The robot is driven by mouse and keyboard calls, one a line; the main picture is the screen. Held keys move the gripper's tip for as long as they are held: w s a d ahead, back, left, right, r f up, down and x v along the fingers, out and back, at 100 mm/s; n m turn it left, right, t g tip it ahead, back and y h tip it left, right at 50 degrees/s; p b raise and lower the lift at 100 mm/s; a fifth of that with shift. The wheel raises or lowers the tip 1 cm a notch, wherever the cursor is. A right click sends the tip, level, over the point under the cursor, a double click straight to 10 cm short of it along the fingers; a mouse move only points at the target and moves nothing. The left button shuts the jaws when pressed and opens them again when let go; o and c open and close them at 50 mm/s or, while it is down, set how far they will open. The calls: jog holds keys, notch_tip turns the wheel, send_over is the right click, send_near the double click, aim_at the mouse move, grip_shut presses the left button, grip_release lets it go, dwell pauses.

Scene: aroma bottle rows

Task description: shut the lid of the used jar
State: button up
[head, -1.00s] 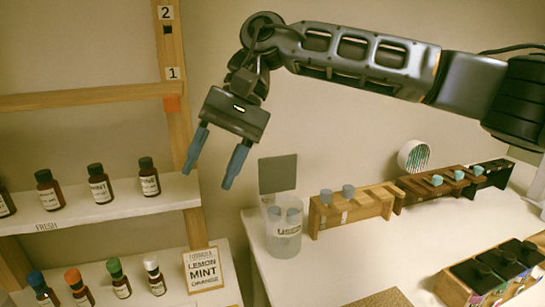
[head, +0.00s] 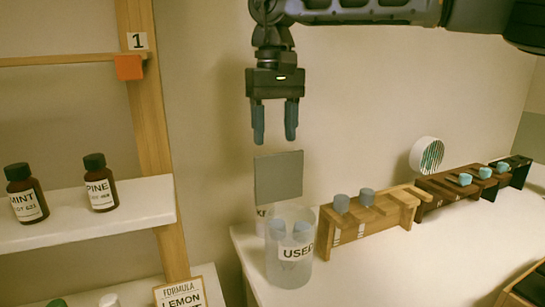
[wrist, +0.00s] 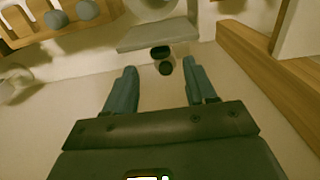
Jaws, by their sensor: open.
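The used jar (head: 290,262) is a translucent cup with a "USED" label, standing at the left end of the white counter. Grey-blue pieces show inside it. Its grey square lid (head: 279,178) stands upright, open, at the jar's back rim; a grey slab in the wrist view (wrist: 158,34) looks like this lid. My gripper (head: 275,138) points down with its fingers apart and empty, just above the lid's top edge in the head view and not visibly touching it. In the wrist view my gripper (wrist: 160,88) is also open, with nothing between its fingertips.
A wooden rack (head: 370,222) with grey-topped pieces stands right of the jar; a darker rack (head: 455,190) with teal-topped pieces and a round white vent-like object (head: 426,155) lie beyond. On the left, a shelf (head: 90,217) holds brown bottles beside a wooden post (head: 150,130).

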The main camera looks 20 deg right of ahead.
aim_at(275, 154)
jog(key=shift+f, duration=2.7)
jog(key=shift+c, duration=0.4)
grip_shut()
